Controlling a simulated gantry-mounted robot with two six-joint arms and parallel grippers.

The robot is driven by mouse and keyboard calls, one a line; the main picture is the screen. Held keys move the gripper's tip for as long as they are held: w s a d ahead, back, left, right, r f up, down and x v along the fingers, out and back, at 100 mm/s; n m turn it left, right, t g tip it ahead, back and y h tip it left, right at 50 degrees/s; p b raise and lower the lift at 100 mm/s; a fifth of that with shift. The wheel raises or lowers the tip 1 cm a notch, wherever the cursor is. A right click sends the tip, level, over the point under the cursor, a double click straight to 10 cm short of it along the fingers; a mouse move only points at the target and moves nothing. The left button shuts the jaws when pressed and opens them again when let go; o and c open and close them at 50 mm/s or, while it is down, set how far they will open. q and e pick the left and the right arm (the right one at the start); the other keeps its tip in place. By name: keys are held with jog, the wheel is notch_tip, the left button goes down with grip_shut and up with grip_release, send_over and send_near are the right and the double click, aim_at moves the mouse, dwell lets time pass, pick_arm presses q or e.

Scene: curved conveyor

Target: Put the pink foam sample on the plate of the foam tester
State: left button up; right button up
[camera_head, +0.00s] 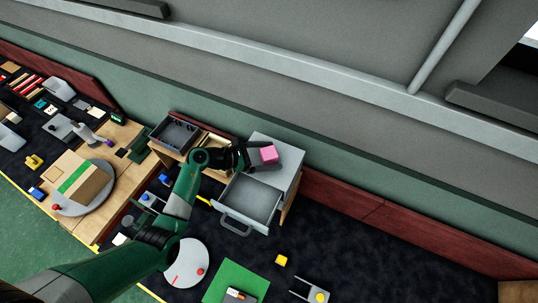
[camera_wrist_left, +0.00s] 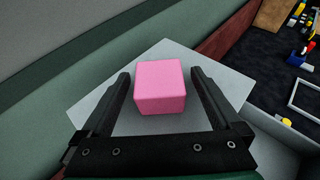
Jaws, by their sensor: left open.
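The pink foam sample (camera_head: 269,154) is a small cube on the light grey top of a cabinet (camera_head: 284,148). My left gripper (camera_head: 259,157) is at the cube, coming from the left. In the left wrist view the cube (camera_wrist_left: 160,88) sits between the two dark fingers, with a gap on each side. The gripper is open and not holding it. I cannot tell for certain which device is the foam tester. My right gripper is not in view.
An open grey drawer (camera_head: 250,200) sticks out of the cabinet front, below the gripper. A dark tray (camera_head: 176,134) stands left of the cabinet. A round grey disc (camera_head: 187,263) and a green mat (camera_head: 237,281) lie in front. Dark surface at the right is mostly free.

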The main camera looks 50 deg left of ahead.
aim_at(269, 155)
pick_arm(q)
jog(key=c, duration=1.5)
jog(key=shift+r, duration=0.55)
jog(key=r, duration=0.2)
jog(key=r+p, duration=0.1)
jog(key=shift+s+d+r, duration=0.2)
jog(key=shift+s+d, duration=0.1)
jog(key=shift+d, duration=0.05)
jog(key=s+d+r, duration=0.2)
jog(key=d, duration=0.1)
jog(key=s+d+r+p, duration=0.1)
jog(key=s+d+r, duration=0.5)
jog(key=d, duration=0.1)
jog(key=shift+s+r, duration=0.25)
